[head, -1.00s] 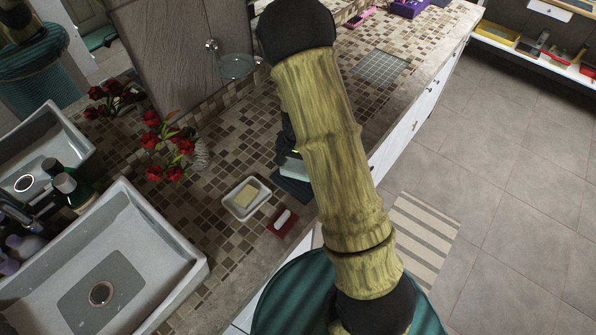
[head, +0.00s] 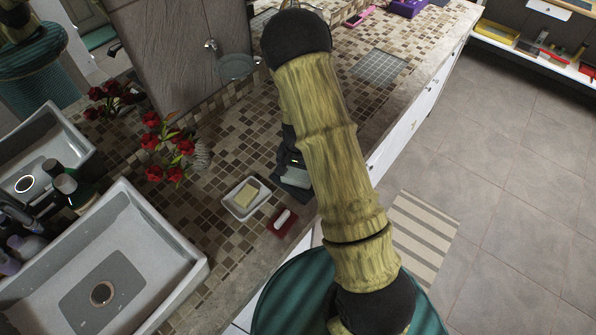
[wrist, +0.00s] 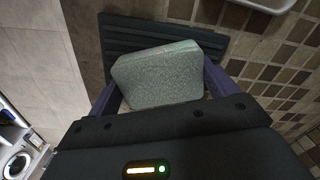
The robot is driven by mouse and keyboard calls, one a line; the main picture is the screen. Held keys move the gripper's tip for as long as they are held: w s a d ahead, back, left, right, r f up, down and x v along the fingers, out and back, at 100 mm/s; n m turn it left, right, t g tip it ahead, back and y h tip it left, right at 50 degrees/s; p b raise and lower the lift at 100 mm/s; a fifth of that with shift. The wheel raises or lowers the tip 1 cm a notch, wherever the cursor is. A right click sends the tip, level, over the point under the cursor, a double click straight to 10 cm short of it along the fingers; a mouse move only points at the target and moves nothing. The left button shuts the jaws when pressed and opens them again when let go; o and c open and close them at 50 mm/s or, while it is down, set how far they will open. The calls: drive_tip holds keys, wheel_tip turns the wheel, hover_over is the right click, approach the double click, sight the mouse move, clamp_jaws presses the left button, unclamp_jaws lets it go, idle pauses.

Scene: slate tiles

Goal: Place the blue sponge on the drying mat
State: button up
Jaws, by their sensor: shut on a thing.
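The blue sponge (wrist: 158,76) looks like a pale grey-blue block in the wrist view. My gripper (wrist: 162,86) is shut on it, with one purple finger at each side. A dark ribbed mat (wrist: 118,34), which I take as the drying mat, lies beyond and beneath the sponge. Whether the sponge touches the mat I cannot tell. In the head view my gripper (head: 291,150) is partly hidden behind my arm, over the dark mat (head: 288,187) near the counter's front edge. Only a small part of the sponge (head: 297,174) shows there.
A white dish with a yellow soap bar (head: 247,197) and a red holder with a white item (head: 282,221) stand left of the mat. A sink (head: 120,265) and red flowers (head: 165,150) are farther left. A grey grid square (head: 379,68) lies up the counter.

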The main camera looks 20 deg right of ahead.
sight(298, 173)
drive_tip(key=o, duration=0.8)
drive_tip(key=shift+w+f, duration=0.1)
drive_tip(key=shift+d, duration=0.1)
drive_tip(key=shift+r, duration=0.6)
wheel_tip(298, 173, up, 11)
drive_tip(key=shift+b, duration=0.4)
drive_tip(key=shift+r, duration=0.1)
drive_tip(key=s+r+n+t, duration=0.2)
drive_tip(key=s+r+n, duration=0.4)
drive_tip(key=s, duration=0.8)
wheel_tip(298, 173, up, 3)
drive_tip(key=shift+s+f+n+t, duration=0.2)
drive_tip(key=shift+n+t, duration=0.1)
